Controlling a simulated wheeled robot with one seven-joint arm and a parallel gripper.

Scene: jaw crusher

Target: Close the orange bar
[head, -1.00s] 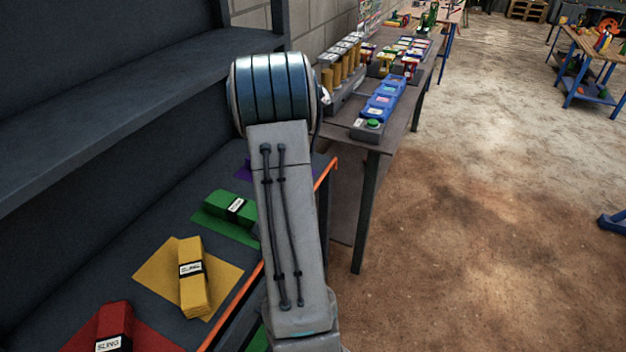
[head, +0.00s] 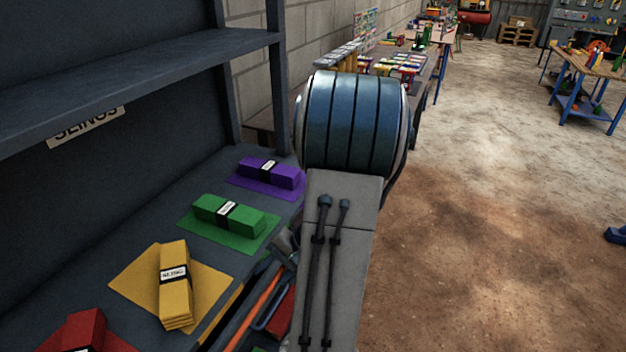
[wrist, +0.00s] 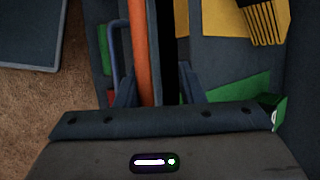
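The orange bar (head: 262,304) is a long thin bar running along the front edge of the sling shelf in the head view. It also shows in the wrist view (wrist: 140,50), running up the picture, with a dark gap to its right. My gripper (wrist: 158,78) is open, its two fingers apart on either side of the bar's line, with the bar nearer the left finger. I cannot tell whether the fingers touch it. In the head view my arm hides the bar's far part, and the gripper is mostly hidden beside the shelf edge.
Purple (head: 268,174), green (head: 228,215), yellow (head: 174,285) and red (head: 82,335) slings lie on the shelf. A blue loop (head: 271,313) and a red piece (head: 284,312) sit on the floor side of the bar. Open floor (head: 480,220) lies to the right.

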